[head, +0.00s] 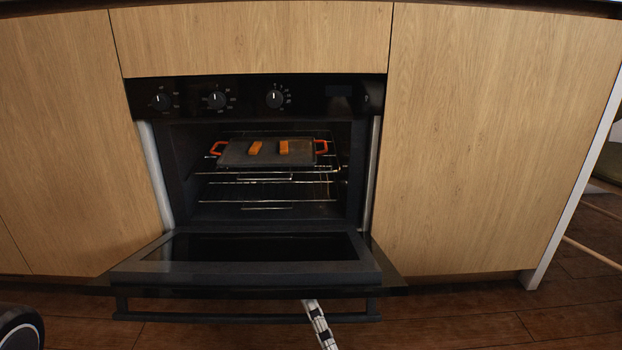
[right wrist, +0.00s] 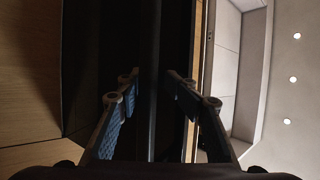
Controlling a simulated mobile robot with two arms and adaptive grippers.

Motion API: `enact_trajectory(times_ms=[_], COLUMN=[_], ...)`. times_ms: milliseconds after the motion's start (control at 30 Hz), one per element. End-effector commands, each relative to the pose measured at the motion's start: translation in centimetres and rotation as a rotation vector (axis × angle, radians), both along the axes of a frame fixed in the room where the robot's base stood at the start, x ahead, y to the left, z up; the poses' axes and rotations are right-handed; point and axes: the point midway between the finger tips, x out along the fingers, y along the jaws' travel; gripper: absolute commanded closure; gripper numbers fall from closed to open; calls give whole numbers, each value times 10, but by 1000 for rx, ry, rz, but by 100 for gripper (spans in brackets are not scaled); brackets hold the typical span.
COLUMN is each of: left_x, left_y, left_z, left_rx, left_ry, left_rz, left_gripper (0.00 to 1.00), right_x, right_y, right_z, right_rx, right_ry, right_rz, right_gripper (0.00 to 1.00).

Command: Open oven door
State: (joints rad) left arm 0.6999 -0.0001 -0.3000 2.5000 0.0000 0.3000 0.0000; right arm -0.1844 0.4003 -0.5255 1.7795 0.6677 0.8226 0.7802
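The black oven's door (head: 250,268) is swung down and lies close to level, with its dark glass facing up. Its bar handle (head: 220,316) runs along the front edge. My right gripper (head: 314,306) is at the handle, right of its middle, reaching from below; its fingertips are partly hidden there. In the right wrist view, its fingers (right wrist: 153,85) stand apart on both sides of a dark bar (right wrist: 150,45), apparently the handle, with some gap showing. My left gripper is not in view.
Inside the oven, a grey tray (head: 235,157) with orange handles and two orange pieces rests on a wire rack (head: 265,183). Control knobs (head: 217,99) line the panel above. Wooden cabinets (head: 470,140) flank the oven. Wooden floor (head: 450,325) lies in front.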

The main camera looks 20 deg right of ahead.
Motion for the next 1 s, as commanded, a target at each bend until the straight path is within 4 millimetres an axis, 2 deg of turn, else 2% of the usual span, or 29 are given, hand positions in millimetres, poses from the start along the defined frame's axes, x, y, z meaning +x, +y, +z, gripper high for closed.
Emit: enact_trajectory(times_ms=[33, 267, 600, 800, 1000], left_x=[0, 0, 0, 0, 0], left_y=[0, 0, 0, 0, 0], left_z=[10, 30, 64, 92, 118], left_rx=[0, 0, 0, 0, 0], left_ry=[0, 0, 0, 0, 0], left_rz=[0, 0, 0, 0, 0], left_gripper=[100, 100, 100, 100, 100], right_x=[3, 18, 52, 76, 96], right_y=[-2, -6, -16, -23, -29], right_z=[21, 64, 124, 154, 173], right_rx=[4, 4, 3, 6, 31], right_ry=[-14, -16, -16, -5, 79], right_rz=[-2, -3, -3, -5, -4], right_gripper=[70, 70, 70, 70, 70])
